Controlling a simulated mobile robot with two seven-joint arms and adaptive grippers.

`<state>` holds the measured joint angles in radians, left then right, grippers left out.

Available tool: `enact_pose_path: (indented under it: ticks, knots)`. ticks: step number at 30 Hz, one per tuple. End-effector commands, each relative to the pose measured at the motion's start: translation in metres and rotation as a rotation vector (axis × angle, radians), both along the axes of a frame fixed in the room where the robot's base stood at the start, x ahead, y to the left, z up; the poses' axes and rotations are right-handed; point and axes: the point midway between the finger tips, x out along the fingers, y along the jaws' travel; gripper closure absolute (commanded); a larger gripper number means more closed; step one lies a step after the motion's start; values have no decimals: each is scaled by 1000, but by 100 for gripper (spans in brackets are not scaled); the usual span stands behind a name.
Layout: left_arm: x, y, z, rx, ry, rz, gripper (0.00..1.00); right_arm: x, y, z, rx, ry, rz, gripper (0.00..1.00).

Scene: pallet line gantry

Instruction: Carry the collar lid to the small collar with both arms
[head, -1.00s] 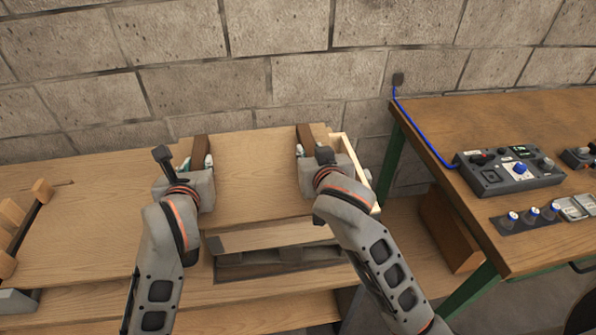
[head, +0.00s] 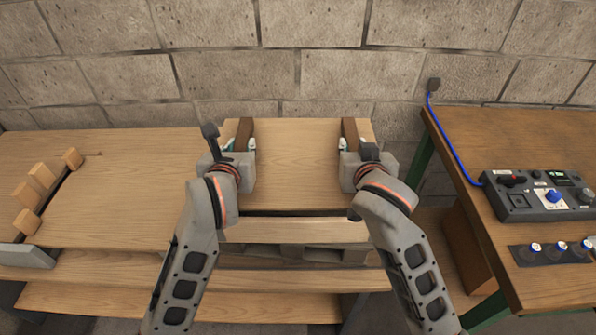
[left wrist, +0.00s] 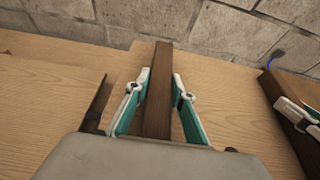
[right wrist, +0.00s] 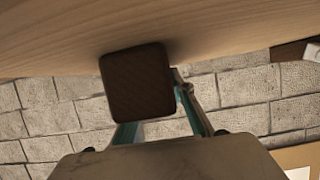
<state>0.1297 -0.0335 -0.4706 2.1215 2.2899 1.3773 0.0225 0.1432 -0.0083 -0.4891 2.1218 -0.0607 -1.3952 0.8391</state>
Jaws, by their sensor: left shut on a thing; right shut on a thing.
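The collar lid (head: 297,180) is a flat pale wooden panel with a dark brown bar on each side. It lies over the small collar (head: 295,230), whose pale front wall shows below the lid's front edge. A dark line separates them; I cannot tell whether they touch. My left gripper (head: 240,145) is shut on the left bar (left wrist: 159,95), with a finger on each side. My right gripper (head: 354,147) is shut on the right bar, whose square end (right wrist: 137,84) shows in the right wrist view. The lid hides the collar's inside.
A pallet (head: 305,252) shows under the collar. To the left is a wooden surface (head: 110,200) with several small blocks (head: 40,175) on it. To the right stands a bench (head: 460,135) with a control box (head: 540,195) and a blue cable. A block wall closes off the back.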

Motion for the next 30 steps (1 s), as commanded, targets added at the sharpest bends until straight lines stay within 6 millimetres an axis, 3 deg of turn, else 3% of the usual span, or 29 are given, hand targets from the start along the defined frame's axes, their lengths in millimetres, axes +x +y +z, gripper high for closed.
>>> enact_pose_path:
  ticks: [14, 30]
  knots:
    - [0, 0, -2, 0, -3, 0, 100, 0, 0, -2, 0, -3, 0, 100]
    - [0, 0, -25, 0, -6, 0, 100, 0, 0, -25, 0, -5, 0, 100]
